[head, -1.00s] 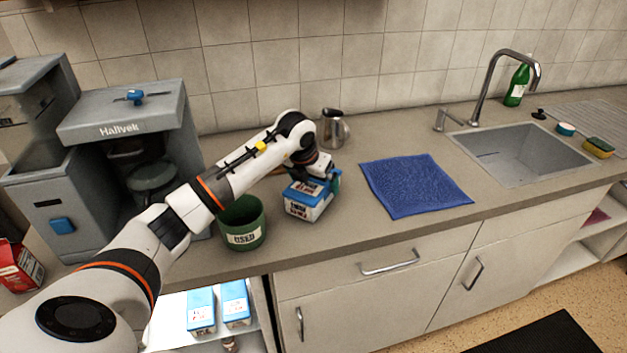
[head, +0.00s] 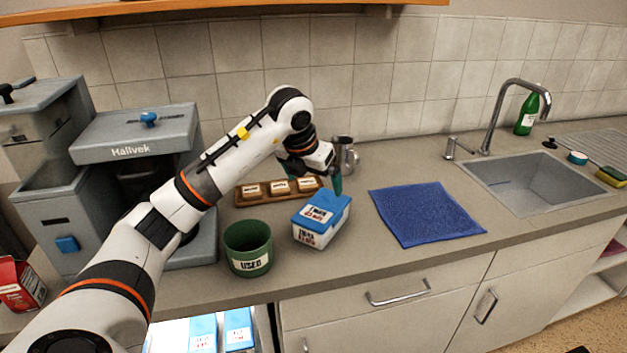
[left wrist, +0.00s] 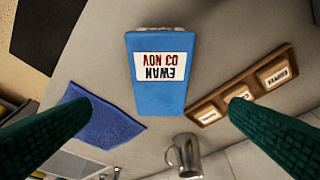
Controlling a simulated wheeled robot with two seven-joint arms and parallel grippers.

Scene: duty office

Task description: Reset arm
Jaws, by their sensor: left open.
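My left gripper (head: 322,178) is open and empty, just above and behind a white box with a blue lid (head: 322,215). One teal finger shows beside the box's far right corner; the other is mostly hidden in the head view. The box stands upright on the counter. In the left wrist view its blue lid (left wrist: 158,95), with an upside-down label reading EWAN NOV 03, lies between and beyond the two green fingers, apart from them. My right gripper is not in view.
A green pot labelled USED (head: 247,250) stands left of the box. A wooden tray (head: 262,200) with labelled compartments and a metal jug (head: 345,155) are behind. A blue cloth (head: 425,214) lies right, before the sink (head: 540,185). A grey coffee machine (head: 135,150) stands left.

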